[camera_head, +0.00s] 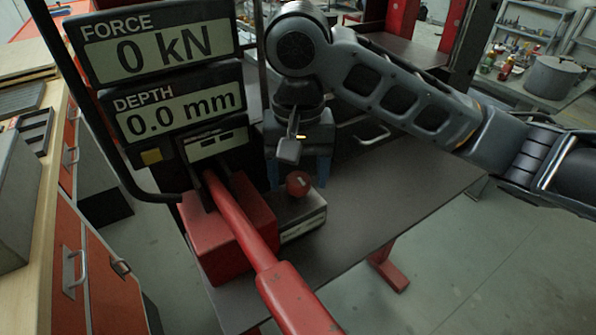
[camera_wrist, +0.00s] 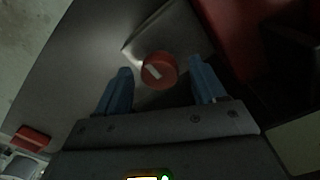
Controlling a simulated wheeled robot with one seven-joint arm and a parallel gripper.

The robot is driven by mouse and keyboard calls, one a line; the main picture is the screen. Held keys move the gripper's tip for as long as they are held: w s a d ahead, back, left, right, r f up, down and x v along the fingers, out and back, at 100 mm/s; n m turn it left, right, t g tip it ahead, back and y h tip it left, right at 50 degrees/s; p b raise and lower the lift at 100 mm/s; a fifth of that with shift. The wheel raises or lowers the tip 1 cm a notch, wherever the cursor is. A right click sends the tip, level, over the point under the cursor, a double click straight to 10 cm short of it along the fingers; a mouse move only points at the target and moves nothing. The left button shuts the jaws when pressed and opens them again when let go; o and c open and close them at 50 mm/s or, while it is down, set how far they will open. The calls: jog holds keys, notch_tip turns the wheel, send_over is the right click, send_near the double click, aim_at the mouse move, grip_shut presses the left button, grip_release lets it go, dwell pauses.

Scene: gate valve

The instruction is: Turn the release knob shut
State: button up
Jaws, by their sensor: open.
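The release knob (camera_head: 298,183) is a small round red knob on a grey box (camera_head: 303,218) beside the red pump body. In the wrist view the knob (camera_wrist: 159,71) shows from above, with a pale bar mark across its face. It lies between and a little beyond my two blue fingertips. My gripper (camera_wrist: 160,82) is open, with a gap between each finger and the knob.
A long red lever (camera_head: 256,242) rises from the red pump block (camera_head: 236,245) left of the knob. Displays read FORCE 0 kN (camera_head: 155,48) and DEPTH 0.0 mm (camera_head: 183,112). The dark tabletop (camera_head: 385,185) is clear to the right. An orange-fronted workbench (camera_head: 85,270) stands at left.

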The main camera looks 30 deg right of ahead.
aim_at(297, 178)
notch_tip(297, 178, up, 8)
jog(key=shift+f, duration=0.15)
dwell(0.3)
jog(key=shift+a, duration=0.1)
dwell(0.3)
